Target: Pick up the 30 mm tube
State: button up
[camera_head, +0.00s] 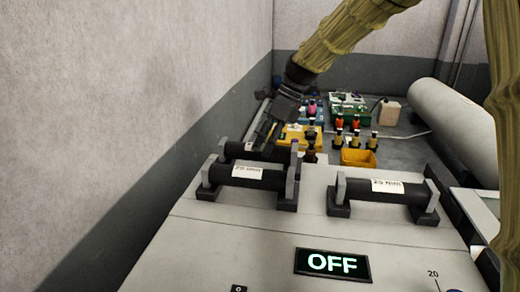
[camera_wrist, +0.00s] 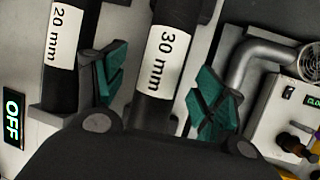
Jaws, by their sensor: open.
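The 30 mm tube is black with a white label. In the wrist view the 30 mm tube (camera_wrist: 163,60) runs between my gripper's two green-padded fingers, its label readable. In the head view the 30 mm tube (camera_head: 235,150) is the rear one of the left pair, lying level in its holder and partly covered by my gripper (camera_head: 268,138). My gripper (camera_wrist: 163,88) is open, with one finger on each side of the tube and visible gaps beside it. I cannot tell how far down the fingers reach.
The 20 mm tube (camera_wrist: 62,50) lies parallel and close beside one finger. The 25 mm tube (camera_head: 386,187) rests in holders to the right. An OFF display (camera_head: 332,264) is in front.

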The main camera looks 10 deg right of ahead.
aim_at(261, 150)
jog(key=shift+x, duration=1.1)
jog(key=shift+w+a+f, duration=0.15)
jog(key=shift+w+f, duration=0.15)
jog(key=shift+f, duration=0.05)
jog(key=shift+s+r, duration=0.2)
jog(key=shift+s, duration=0.05)
jog(key=shift+c, duration=0.2)
jog(key=shift+w+f, duration=0.1)
jog(key=c, duration=1.3)
